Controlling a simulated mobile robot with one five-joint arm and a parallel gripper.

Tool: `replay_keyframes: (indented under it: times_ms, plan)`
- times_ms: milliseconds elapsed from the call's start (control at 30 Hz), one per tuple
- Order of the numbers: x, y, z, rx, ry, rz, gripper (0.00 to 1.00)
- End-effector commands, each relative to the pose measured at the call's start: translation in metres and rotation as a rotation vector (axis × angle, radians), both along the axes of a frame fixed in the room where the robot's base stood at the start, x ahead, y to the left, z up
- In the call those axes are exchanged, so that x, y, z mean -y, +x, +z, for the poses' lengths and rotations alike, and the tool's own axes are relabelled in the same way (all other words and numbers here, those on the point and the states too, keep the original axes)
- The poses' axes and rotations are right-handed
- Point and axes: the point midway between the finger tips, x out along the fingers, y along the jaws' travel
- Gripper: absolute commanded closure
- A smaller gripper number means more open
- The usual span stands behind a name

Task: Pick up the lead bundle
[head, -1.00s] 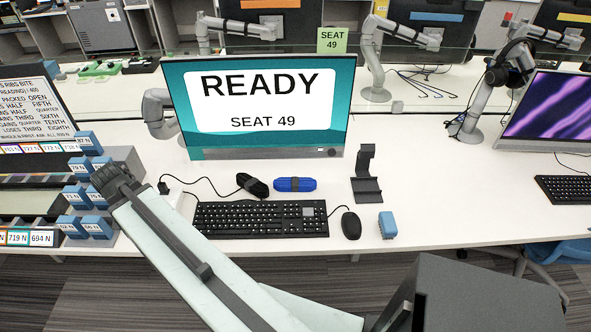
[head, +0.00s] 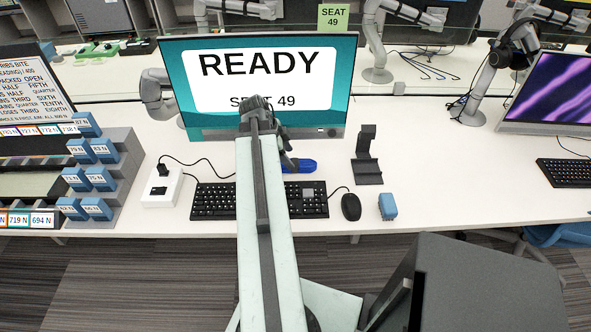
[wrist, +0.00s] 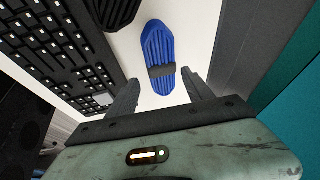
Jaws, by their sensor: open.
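A blue ribbed lead bundle (wrist: 157,45) with a dark strap around its middle lies on the white desk. In the wrist view it shows beyond and between my open fingers (wrist: 162,80), with a gap to each. A black lead bundle (wrist: 116,10) lies beside it, cut off by the top edge. In the head view the blue bundle (head: 305,166) is partly hidden by my gripper (head: 288,158), which hangs over the desk in front of the monitor. The black bundle is hidden behind my arm there. My gripper is open and empty.
The monitor (head: 210,110) reading READY SEAT 49 stands just behind. A keyboard (head: 300,200), mouse (head: 351,207), blue block (head: 388,207) and black stand (head: 368,160) are close by. A white socket box (head: 160,187) is at left.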

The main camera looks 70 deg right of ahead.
Motion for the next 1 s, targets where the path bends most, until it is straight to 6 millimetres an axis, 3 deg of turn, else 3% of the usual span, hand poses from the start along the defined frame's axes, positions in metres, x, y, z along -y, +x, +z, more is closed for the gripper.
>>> replay_keyframes:
  times_ms: [167, 433, 667, 700, 900, 1000]
  plan:
    - [0.002, -0.001, -0.009, 0.000, 0.000, 0.001, 0.40]
    - [0.016, -0.012, -0.050, 0.001, 0.001, 0.000, 0.40]
    - [0.017, -0.014, -0.047, 0.001, 0.001, 0.001, 0.40]
    - [0.017, -0.014, -0.047, 0.001, 0.001, 0.001, 0.43]
    - [0.017, -0.014, -0.047, 0.001, 0.001, 0.001, 0.97]
    - [0.017, -0.014, -0.047, 0.000, 0.000, 0.001, 0.97]
